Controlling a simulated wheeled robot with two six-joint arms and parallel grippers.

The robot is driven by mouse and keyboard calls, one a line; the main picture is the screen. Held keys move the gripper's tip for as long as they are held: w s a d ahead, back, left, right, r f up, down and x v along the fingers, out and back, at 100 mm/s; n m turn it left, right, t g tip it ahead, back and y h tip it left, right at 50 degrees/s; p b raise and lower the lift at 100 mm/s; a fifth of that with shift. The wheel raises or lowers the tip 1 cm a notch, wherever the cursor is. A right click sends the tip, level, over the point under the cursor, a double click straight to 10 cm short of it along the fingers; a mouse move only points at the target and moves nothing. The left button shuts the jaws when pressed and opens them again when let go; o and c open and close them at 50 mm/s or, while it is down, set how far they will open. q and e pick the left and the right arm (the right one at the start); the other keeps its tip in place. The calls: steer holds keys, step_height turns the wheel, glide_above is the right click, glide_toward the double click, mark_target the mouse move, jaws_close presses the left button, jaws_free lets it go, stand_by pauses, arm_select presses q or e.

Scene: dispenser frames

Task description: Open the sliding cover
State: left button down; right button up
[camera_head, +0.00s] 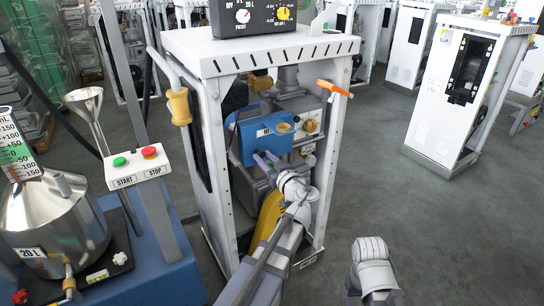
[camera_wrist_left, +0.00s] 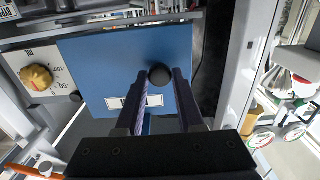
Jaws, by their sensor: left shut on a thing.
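The blue sliding cover (camera_head: 248,137) sits in the front of the white dispenser frame and carries a white label. In the left wrist view the cover (camera_wrist_left: 100,65) fills the upper middle, with the label (camera_wrist_left: 120,102) near its edge and a round black knob (camera_wrist_left: 160,76) beside it. My left gripper (camera_head: 266,159) is at the cover. In its wrist view the two fingers (camera_wrist_left: 160,84) are on either side of the knob, shut on it. In the head view the knob is not clearly visible.
The frame's white posts (camera_head: 328,180) flank the opening. An orange handle (camera_head: 334,88) sticks out at upper right; a yellow dial (camera_wrist_left: 37,77) is beside the cover. A START/STOP box (camera_head: 137,165) and steel vessel (camera_head: 50,225) stand left.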

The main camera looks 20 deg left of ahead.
arm_select(q)
steer(key=shift+s+a, duration=0.15)
steer(key=c, duration=0.5)
jaws_free()
steer(key=v, duration=0.7)
steer(key=shift+s+d, duration=0.25)
steer(key=shift+d, duration=0.1)
